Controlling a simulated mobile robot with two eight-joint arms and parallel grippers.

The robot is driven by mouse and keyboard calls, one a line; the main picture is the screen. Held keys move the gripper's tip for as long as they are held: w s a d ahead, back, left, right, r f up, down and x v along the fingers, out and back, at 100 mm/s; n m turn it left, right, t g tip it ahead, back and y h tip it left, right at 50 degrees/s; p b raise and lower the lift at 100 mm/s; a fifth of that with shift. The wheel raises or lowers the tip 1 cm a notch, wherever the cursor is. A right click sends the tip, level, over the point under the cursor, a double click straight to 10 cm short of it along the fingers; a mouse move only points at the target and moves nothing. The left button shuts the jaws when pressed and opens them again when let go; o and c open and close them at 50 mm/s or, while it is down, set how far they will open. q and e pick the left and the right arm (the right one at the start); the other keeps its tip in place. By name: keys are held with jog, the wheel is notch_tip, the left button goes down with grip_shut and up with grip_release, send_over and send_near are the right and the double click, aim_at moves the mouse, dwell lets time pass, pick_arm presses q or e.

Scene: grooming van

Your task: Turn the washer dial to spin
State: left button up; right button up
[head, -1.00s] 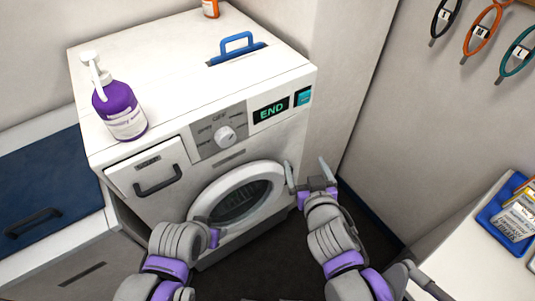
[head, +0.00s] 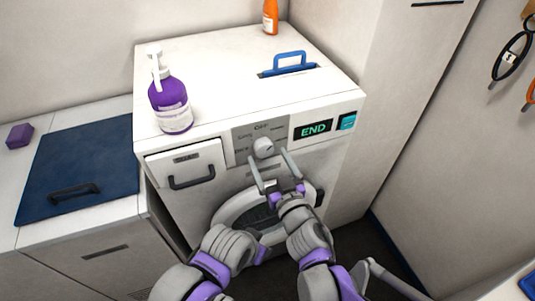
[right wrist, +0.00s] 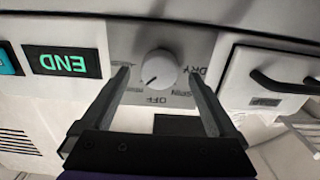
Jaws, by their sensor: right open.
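The washer dial (head: 264,147) is a round white knob on a grey panel of the white washer (head: 345,108). In the right wrist view, the dial (right wrist: 158,68) appears upside down, with OFF, SPIN and DRY labels around it. Its dark mark points to the lower left there, away from SPIN. My right gripper (head: 269,156) is open, its fingers pointing at the dial. In the right wrist view its fingertips (right wrist: 159,71) lie on either side of the knob, apart from it. My left arm's end (head: 258,252) is low before the washer door; its fingers cannot be made out.
The display (head: 313,130) reads END, beside a blue button (head: 348,121). A drawer handle (head: 192,180) sticks out left of the dial. A purple bottle (head: 170,105), a blue handle (head: 289,60) and an orange bottle (head: 270,17) are on top.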

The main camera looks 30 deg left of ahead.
jog(key=shift+x, duration=0.95)
jog(key=shift+c, duration=0.2)
jog(key=c, duration=1.3)
